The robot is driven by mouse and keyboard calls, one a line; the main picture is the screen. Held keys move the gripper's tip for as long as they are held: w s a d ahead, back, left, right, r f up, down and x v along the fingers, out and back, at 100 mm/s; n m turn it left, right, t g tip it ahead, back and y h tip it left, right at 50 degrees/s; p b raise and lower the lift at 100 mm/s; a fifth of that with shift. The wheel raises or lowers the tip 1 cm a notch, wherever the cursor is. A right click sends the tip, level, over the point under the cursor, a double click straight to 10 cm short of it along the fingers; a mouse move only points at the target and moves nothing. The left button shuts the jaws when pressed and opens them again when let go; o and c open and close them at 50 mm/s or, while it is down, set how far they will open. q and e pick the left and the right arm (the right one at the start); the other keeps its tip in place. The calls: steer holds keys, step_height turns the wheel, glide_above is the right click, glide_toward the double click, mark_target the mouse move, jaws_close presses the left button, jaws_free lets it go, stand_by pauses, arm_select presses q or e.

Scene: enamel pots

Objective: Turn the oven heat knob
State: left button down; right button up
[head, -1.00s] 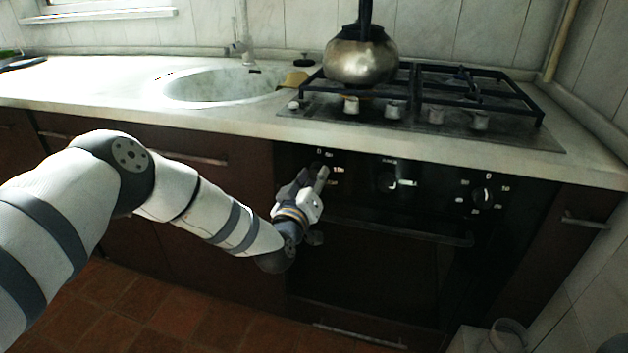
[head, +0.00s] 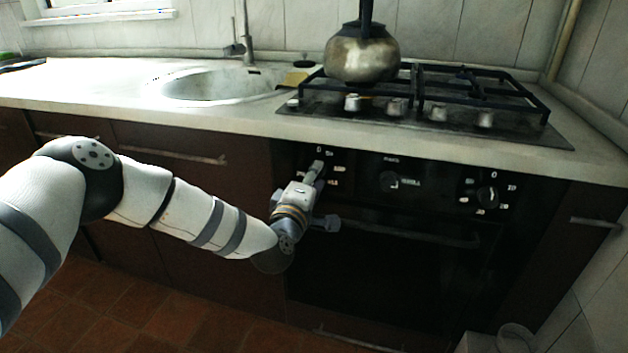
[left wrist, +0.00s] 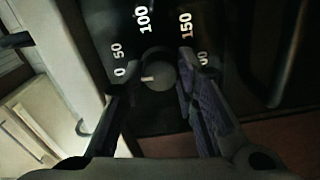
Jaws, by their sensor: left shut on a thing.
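The oven's black control panel (head: 425,180) sits under the worktop, with knobs and white markings. My left gripper (head: 316,169) is at the panel's left knob, hiding most of that knob in the head view. In the left wrist view the heat knob (left wrist: 158,68) is round and dark, with numbers from 0 to 150 and beyond around it. Its pale mark points left, near the 0. My left gripper (left wrist: 157,88) has one finger on each side of the knob and is shut on it. My right gripper is not in view.
A middle knob (head: 390,181) and a right knob (head: 487,196) are on the same panel. The oven door handle (head: 410,232) runs below. A kettle (head: 362,58) stands on the hob (head: 440,135) above. A sink (head: 205,85) is to the left.

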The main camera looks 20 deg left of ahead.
arm_select(q)
steer(key=shift+f+n, duration=0.1)
steer(key=shift+n, duration=0.3)
steer(key=shift+d, duration=0.1)
steer(key=c, duration=1.2)
jaws_free()
steer(key=shift+c, duration=0.2)
steer(key=shift+s, duration=0.15)
steer(key=s, duration=1.1)
steer(key=shift+s, duration=0.4)
